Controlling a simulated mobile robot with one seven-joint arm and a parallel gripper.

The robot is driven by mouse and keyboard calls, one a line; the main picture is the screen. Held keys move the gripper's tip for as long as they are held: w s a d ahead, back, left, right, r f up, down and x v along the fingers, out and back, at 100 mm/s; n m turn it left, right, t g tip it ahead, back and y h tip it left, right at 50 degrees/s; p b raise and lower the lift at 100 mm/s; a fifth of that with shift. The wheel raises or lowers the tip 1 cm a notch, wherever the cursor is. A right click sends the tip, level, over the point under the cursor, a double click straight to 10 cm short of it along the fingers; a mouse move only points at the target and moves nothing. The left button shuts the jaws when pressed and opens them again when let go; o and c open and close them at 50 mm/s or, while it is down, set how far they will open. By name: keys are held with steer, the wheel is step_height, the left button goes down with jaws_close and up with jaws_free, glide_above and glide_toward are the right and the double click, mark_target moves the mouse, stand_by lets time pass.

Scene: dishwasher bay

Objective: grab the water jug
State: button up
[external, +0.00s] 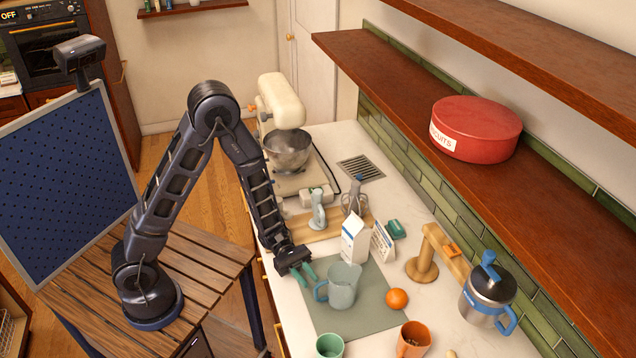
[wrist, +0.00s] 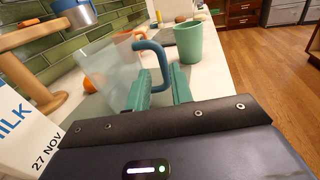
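The water jug (external: 343,285) is translucent pale blue with a blue handle. It stands upright on a grey-green mat (external: 378,310) on the counter, its handle on the side toward my arm. In the wrist view the jug (wrist: 112,72) is just ahead, with its handle bending down toward the gap between my green fingers. My gripper (external: 305,273) is open at the handle side of the jug; it also shows in the wrist view (wrist: 161,90). The fingers look apart, with the handle's lower end between or just beyond them. I cannot tell whether they touch it.
A milk carton (external: 354,238) stands close behind the jug. An orange (external: 397,298) is to its right. A green cup (external: 329,346) and an orange mug (external: 412,340) stand in front. A wooden stand (external: 422,262) and a steel jug (external: 487,295) are farther right. A shelf (external: 400,75) overhangs the counter.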

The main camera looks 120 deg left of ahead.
mark_target(335, 288)
steer(key=shift+f, duration=0.85)
steer(key=shift+w+d+f, duration=0.1)
steer(key=shift+w, duration=0.05)
steer(key=shift+x, duration=3.6)
steer(key=shift+d+f, duration=0.15)
steer(key=shift+f, duration=0.05)
jaws_close()
